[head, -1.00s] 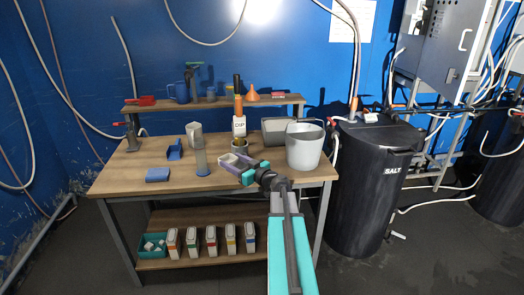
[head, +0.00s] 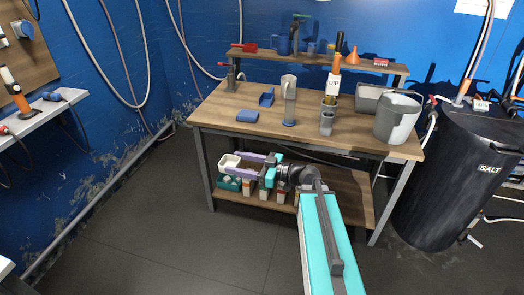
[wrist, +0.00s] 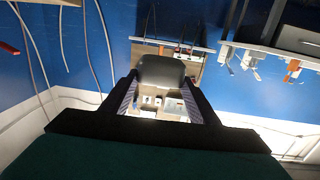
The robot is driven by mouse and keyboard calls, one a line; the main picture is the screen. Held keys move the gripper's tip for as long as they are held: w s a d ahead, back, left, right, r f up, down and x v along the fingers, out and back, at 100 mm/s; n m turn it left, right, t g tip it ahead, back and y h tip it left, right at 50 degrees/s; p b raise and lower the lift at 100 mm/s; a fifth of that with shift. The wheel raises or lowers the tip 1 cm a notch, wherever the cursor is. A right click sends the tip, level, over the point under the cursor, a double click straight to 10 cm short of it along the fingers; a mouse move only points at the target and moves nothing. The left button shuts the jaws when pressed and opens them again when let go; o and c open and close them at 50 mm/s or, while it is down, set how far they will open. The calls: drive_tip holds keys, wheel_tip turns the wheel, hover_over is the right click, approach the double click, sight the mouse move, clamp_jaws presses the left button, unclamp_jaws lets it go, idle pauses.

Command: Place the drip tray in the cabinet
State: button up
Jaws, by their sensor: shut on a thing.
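My gripper (head: 243,165) is in front of the workbench, below the tabletop's front edge, with its purple fingers pointing left. It is shut on a small pale open tray (head: 229,161), which looks like the drip tray. In the wrist view the tray (wrist: 160,70) shows as a dark grey rounded shape between the fingertips. In the head view the held tray overlaps the teal bin on the lower shelf. The cabinet is not clearly in view now.
The workbench (head: 215,107) holds cups, a bottle, a blue scoop and a pale bucket (head: 396,118). A teal bin (head: 229,183) and several cartons stand on its lower shelf. A black salt tank (head: 465,170) stands right. A white side shelf (head: 40,120) is left. Floor at left is clear.

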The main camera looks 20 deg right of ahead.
drive_tip(key=s+a, duration=0.1)
drive_tip(key=s+a+n+g+y, duration=0.1)
drive_tip(key=a, duration=0.1)
drive_tip(key=shift+s, duration=0.1)
drive_tip(key=shift+d, duration=0.15)
